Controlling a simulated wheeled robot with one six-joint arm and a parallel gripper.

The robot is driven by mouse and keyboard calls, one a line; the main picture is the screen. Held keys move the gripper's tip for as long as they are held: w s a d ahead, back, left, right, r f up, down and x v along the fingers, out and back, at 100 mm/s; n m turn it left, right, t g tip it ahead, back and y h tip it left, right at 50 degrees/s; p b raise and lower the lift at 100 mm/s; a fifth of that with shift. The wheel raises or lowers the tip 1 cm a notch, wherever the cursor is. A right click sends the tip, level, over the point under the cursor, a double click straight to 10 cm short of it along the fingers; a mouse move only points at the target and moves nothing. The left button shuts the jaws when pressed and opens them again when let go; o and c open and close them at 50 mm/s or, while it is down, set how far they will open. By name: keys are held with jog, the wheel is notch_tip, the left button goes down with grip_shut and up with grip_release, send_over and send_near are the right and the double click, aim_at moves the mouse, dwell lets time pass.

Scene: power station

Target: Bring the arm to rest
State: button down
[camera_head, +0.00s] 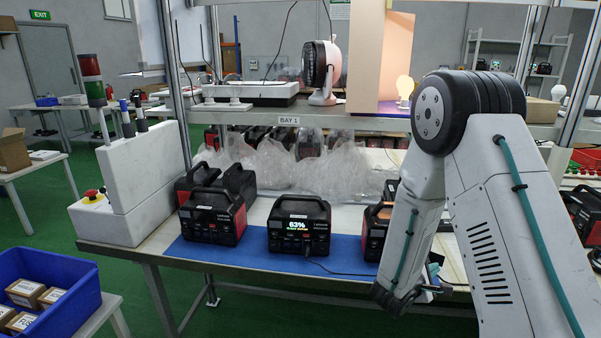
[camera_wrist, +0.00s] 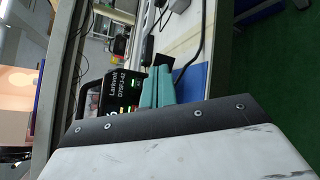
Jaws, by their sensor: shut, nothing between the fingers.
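My arm stands at the right of the head view, bent at a large black joint, with its forearm reaching down over the front edge of the bench (camera_head: 150,249). In the wrist view my gripper (camera_wrist: 160,72) shows as teal fingers closed together with nothing held. Behind them is a black power station (camera_wrist: 122,92) with a lit display. In the head view my wrist hides most of the gripper and part of the rightmost front power station (camera_head: 374,232). I cannot tell the exact gap between the fingers and that station.
A power station reading 63% (camera_head: 299,226) stands on the blue mat (camera_head: 205,252), with another station (camera_head: 213,215) left of it. A shelf (camera_head: 240,115) with a pink fan (camera_head: 321,70) is above. A blue crate (camera_head: 72,275) of boxes sits at lower left. Green floor is open in front.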

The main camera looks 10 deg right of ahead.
jog(key=s+r+m+g+y, duration=0.1)
jog(key=s+r+m+g, duration=0.4)
jog(key=s, duration=0.4)
jog(key=s+r+m+g, duration=0.3)
jog(key=s+r+g, duration=0.3)
jog(key=s, duration=0.4)
jog(key=s+a+r+m+t+y, duration=0.4)
jog(key=s+a+r+y, duration=0.8)
jog(key=a, duration=0.5)
jog(key=shift+s+r+m, duration=0.55)
jog(key=shift+r+m, duration=0.15)
jog(key=shift+r, duration=0.25)
